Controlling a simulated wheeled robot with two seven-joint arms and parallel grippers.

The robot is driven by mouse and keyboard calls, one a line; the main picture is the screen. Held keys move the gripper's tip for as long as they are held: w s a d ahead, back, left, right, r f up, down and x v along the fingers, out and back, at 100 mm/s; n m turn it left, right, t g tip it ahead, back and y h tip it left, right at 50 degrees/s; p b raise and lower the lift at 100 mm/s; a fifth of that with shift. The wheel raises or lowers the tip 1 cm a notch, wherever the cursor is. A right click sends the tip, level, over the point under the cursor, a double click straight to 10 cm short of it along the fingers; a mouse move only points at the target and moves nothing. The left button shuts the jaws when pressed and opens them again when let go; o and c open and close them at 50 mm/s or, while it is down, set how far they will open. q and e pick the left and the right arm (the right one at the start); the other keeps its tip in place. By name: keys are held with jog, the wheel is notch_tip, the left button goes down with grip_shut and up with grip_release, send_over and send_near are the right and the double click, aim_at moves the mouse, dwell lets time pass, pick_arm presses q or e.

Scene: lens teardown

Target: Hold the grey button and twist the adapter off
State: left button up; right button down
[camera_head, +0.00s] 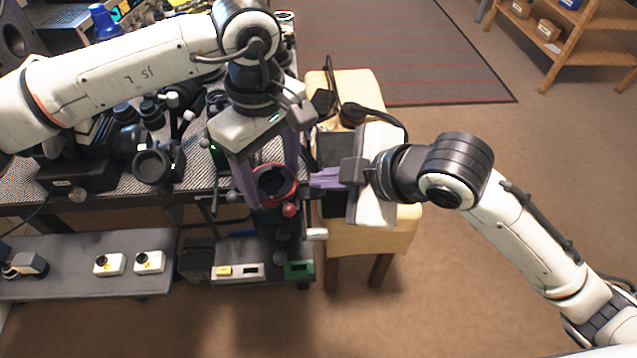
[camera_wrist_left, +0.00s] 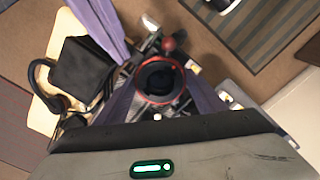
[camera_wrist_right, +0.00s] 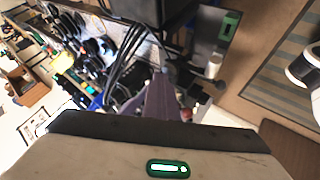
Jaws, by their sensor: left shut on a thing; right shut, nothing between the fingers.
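The adapter (camera_head: 274,168) is a dark round part with a red ring, standing over a dark fixture. My left gripper (camera_head: 271,184) is shut on it, with a purple finger on each side. The adapter's red ring (camera_wrist_left: 140,72) also shows in the left wrist view between those fingers. A red ball knob (camera_head: 289,210) sticks out beside the ring. My right gripper (camera_head: 314,180) is shut and empty, its purple fingers pointing at the fixture from the right. Its fingers (camera_wrist_right: 160,80) are together in the right wrist view. I cannot make out the grey button; contact there is unclear.
A low shelf (camera_head: 70,285) at left bears two white boxes with black knobs. A bench (camera_head: 190,165) behind it is crowded with dark instruments. A cream-topped stool (camera_head: 350,240) stands under my right gripper with a black cabled item. The floor at right is free.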

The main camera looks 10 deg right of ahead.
pick_arm(q)
jog(key=shift+n, duration=1.2)
pick_arm(e)
jog(key=shift+f, duration=0.1)
pick_arm(q)
jog(key=shift+n, duration=1.3)
jog(key=o, duration=1.2)
jog(key=shift+m, duration=2.6)
